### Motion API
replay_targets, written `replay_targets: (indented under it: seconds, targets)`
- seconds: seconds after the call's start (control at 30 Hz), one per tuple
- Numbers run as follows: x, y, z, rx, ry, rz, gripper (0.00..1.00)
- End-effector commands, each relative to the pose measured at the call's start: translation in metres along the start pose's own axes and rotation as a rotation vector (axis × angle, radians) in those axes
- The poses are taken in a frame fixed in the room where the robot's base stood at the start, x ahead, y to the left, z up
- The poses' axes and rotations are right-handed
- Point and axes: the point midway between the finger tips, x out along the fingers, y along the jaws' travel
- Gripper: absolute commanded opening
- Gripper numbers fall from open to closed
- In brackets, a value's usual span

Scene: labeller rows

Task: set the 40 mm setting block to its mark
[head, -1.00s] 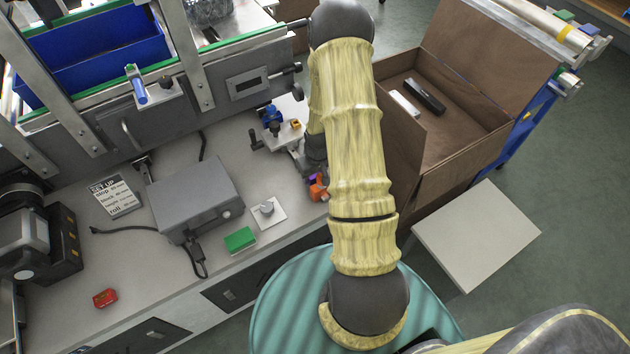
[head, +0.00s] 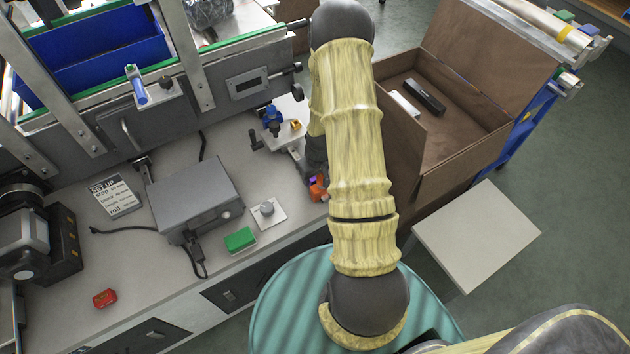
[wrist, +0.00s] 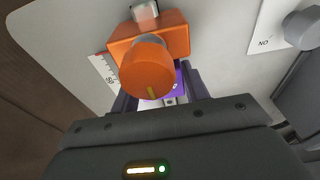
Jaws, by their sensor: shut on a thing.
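A purple block (wrist: 179,80) with a pale marking sits between my gripper's fingers in the wrist view. It is partly hidden by an orange piece with a round orange knob (wrist: 147,68). I cannot read a size on the purple block. My gripper (wrist: 160,95) is shut on it, one dark finger on each side. A white scale strip (wrist: 104,73) lies beside the orange piece, its figures mostly unreadable. In the head view the orange piece (head: 317,189) shows at the bench's right end, just left of my arm, with a little purple by it.
A metal fixture with a blue part (head: 271,119) stands behind the gripper. A knob on a white plate (head: 266,209), a green block (head: 240,240), a grey box (head: 195,197) and a set-up card (head: 115,196) are on the bench. An open brown box (head: 465,150) stands right of my arm.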

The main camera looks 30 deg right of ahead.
Motion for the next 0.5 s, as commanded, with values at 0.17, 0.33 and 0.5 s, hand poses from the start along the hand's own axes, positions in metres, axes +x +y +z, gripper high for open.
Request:
replay_targets:
  seconds: [0.17,0.33,0.5]
  targets:
    - [-0.0002,0.0002,0.0004,0.0,0.0,0.0,0.69]
    - [-0.0001,0.0002,0.0003,0.0,0.0,0.0,0.71]
    - [-0.0014,0.0001,0.0003,0.0,0.0,0.0,0.71]
